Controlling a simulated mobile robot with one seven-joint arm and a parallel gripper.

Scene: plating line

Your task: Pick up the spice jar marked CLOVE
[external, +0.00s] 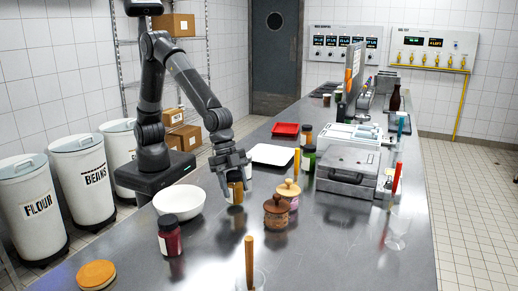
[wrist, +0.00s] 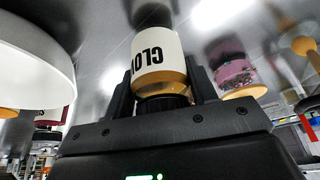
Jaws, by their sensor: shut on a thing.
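The spice jar marked CLOVE (wrist: 156,60) is between the fingers of my gripper (wrist: 160,95) in the wrist view. In the external view the same jar (external: 234,188) shows below my gripper (external: 235,172), upright, with amber contents and a pale label. My gripper is shut on the jar. I cannot tell whether the jar's base touches the steel counter.
A white bowl (external: 179,203) is close on the left, and a red jar (external: 169,236) stands nearer the camera. A white tray (external: 272,155) lies behind. The steel counter (external: 330,255) is mostly clear at front right.

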